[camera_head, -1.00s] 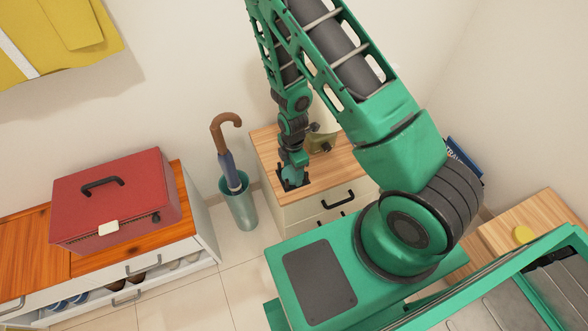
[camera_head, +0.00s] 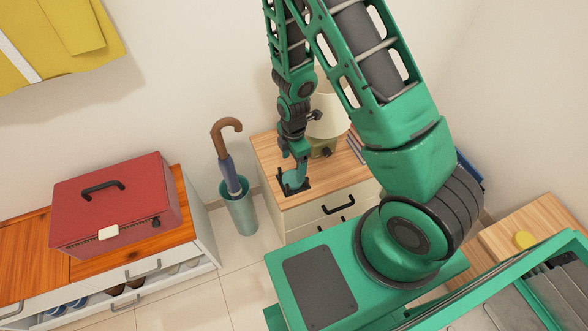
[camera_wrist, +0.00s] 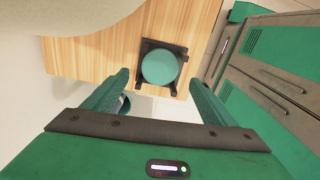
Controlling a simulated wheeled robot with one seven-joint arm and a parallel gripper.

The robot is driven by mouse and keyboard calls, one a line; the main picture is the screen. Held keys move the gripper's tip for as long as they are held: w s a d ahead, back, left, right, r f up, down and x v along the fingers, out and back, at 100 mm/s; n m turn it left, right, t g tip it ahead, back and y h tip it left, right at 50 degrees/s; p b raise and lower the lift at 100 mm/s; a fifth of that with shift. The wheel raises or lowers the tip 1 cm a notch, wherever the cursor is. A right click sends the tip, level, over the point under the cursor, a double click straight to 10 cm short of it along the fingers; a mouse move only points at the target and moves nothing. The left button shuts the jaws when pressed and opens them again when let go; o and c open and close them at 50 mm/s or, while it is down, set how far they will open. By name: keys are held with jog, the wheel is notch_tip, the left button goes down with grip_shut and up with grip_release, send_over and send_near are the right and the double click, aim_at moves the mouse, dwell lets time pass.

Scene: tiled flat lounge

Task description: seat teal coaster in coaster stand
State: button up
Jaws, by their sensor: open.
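The teal coaster (camera_wrist: 159,67) lies within the black coaster stand (camera_wrist: 149,44) in the wrist view, between its raised edges; whether it rests fully flat I cannot tell. In the head view the coaster (camera_head: 294,180) and the stand (camera_head: 281,185) show small at the front left of the wooden cabinet top, partly behind my gripper (camera_head: 300,165). My gripper is open, and its two green fingers stand apart in the wrist view (camera_wrist: 158,80). Its fingers appear clear of the coaster, above it.
The cabinet top (camera_head: 335,178) also bears a lamp (camera_head: 330,110) and books (camera_head: 356,147) behind my arm. An umbrella stand (camera_head: 240,212) is to the left. A red box (camera_head: 115,205) sits on a low bench. A yellow disc (camera_head: 524,240) lies on a wooden surface at right.

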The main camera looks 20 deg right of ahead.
jog(key=shift+r, duration=2.4)
